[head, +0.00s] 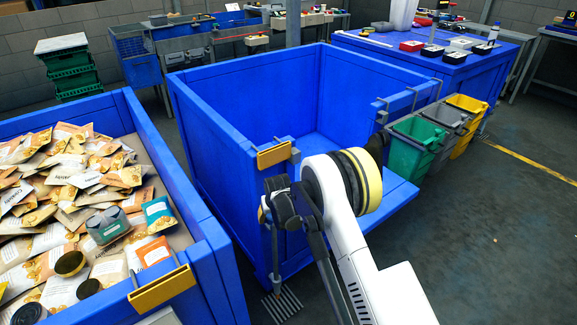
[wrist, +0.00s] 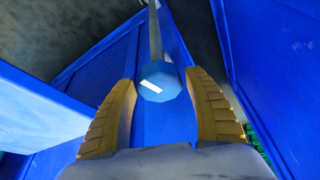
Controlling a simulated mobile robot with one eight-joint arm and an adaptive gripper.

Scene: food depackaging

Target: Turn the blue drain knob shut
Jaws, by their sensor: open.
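The blue drain knob (wrist: 166,73) is a faceted blue disc with a white mark, seen face-on in the wrist view. The white mark lies nearly crosswise, slightly tilted. A grey pipe (wrist: 155,35) runs away behind the knob. My gripper (wrist: 159,82) is open, its two ribbed yellow fingers on the left and right of the knob. In the head view my gripper (head: 263,211) is at the near corner of the empty blue bin; the knob is hidden there by my arm.
The open blue bin (head: 245,95) stands close behind my gripper. A floor grate (head: 283,305) lies below. A blue crate (head: 215,240) full of food packets is at left. Green, grey and yellow bins (head: 410,150) stand at right. The floor at far right is clear.

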